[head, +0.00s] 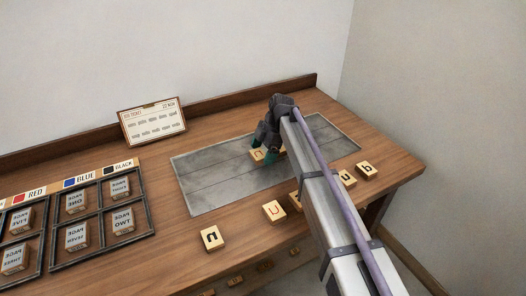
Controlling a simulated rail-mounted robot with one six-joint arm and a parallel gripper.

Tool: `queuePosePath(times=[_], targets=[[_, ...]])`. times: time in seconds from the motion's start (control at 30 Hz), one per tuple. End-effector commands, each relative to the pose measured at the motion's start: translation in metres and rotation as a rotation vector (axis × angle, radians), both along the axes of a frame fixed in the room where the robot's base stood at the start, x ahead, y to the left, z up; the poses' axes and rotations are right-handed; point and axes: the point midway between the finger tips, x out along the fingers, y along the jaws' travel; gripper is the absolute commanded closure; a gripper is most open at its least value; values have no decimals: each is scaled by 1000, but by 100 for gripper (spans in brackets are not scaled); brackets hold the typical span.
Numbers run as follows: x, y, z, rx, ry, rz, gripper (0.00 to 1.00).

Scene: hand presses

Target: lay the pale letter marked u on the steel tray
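The steel tray (205,187) lies flat on the wooden bench in the head view. My gripper (263,150) points down over the tray's middle, its green fingertips close about a pale letter block (257,156). The block's dark mark is partly covered, and I cannot tell whether it is u or n. I also cannot tell whether the fingers press on it or whether it touches the tray. Another pale block (274,211), with a thin reddish mark like a u, lies on the bench in front of the tray.
A block with a bold dark mark like n (212,238) lies at the front. Blocks (347,178) and one like b (367,171) lie right of my arm, which partly hides another. Framed compartments (99,227) of labelled blocks stand left. A card (152,122) stands behind.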

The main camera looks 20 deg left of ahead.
Motion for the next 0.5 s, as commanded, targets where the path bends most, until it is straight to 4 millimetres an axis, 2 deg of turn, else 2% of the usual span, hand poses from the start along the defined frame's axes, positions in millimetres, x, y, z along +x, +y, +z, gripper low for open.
queuePosePath(times=[0.27,0.37,0.5], targets=[[0,0,3,0,0,0,11],[2,-1,14,0,0,0,11],[9,-8,43,0,0,-1,11]])
